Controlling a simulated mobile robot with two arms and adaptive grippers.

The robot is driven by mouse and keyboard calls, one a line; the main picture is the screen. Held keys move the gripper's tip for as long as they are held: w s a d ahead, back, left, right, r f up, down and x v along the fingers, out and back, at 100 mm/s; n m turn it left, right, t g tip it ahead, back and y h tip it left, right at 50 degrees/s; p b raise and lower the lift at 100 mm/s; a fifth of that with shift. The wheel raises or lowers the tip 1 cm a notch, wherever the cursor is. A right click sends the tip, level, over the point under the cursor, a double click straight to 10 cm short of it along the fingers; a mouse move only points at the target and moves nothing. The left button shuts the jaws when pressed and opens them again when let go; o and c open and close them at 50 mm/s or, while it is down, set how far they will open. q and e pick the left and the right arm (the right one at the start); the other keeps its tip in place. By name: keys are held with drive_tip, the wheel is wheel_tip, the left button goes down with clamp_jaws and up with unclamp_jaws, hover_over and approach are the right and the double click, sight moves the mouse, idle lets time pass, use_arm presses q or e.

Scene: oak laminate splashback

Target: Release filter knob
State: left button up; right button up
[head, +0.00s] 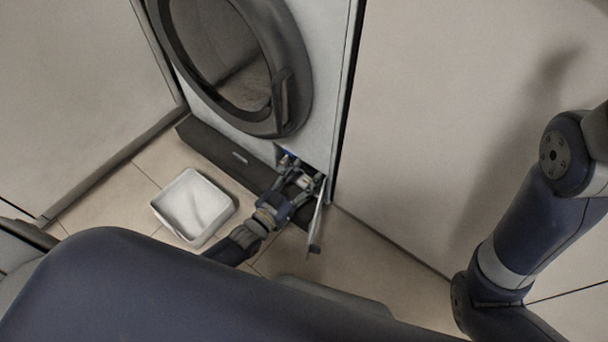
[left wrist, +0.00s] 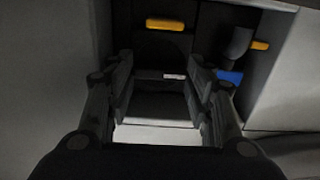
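A yellow bar-shaped grip, which looks like the filter knob (left wrist: 165,24), sits in a dark recess near the top of the left wrist view. My left gripper (head: 301,171) is at the open filter compartment, low at the right of the washing machine's front (head: 318,100). In the left wrist view my left gripper's fingers (left wrist: 161,78) stand apart with nothing between them, below the knob in the picture and not touching it. In the head view the knob is too small and covered to make out. My right gripper is out of view.
A second yellow piece (left wrist: 259,45) and a blue piece (left wrist: 230,77) lie right of the knob. The open hatch flap (head: 317,222) stands out right of my left gripper. A white tray (head: 163,207) is on the floor to the left. A pale wall panel is close at the right.

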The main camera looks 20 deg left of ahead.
use_arm(q)
drive_tip(key=v, duration=1.2)
idle(0.6)
